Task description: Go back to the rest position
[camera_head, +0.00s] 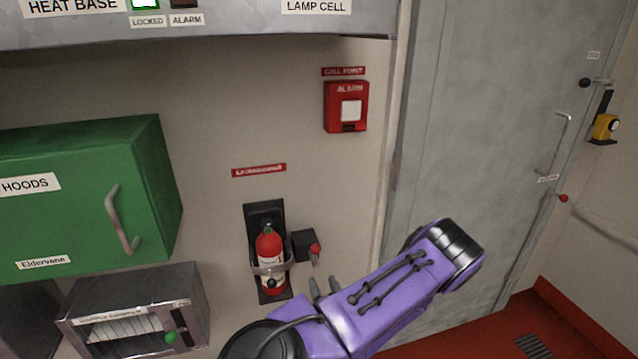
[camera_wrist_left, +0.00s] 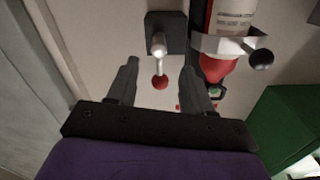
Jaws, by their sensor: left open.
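My left gripper (camera_head: 323,284) is at the end of my purple arm in the head view, its two dark fingers pointing up toward the wall. It also shows in the left wrist view (camera_wrist_left: 159,68), where the fingers stand apart with nothing gripped. A small lever with a red knob (camera_head: 315,249) on a black box sits just above the fingertips in the head view. In the wrist view the red knob (camera_wrist_left: 160,82) appears in the gap between the fingers, but I cannot tell how deep. My right gripper is not in view.
A red fire extinguisher (camera_head: 270,262) hangs in a black bracket left of the lever. A green cabinet (camera_head: 82,200) and a metal box with a green knob (camera_head: 140,310) are further left. A red alarm call point (camera_head: 347,106) is above; a grey door (camera_head: 480,140) is right.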

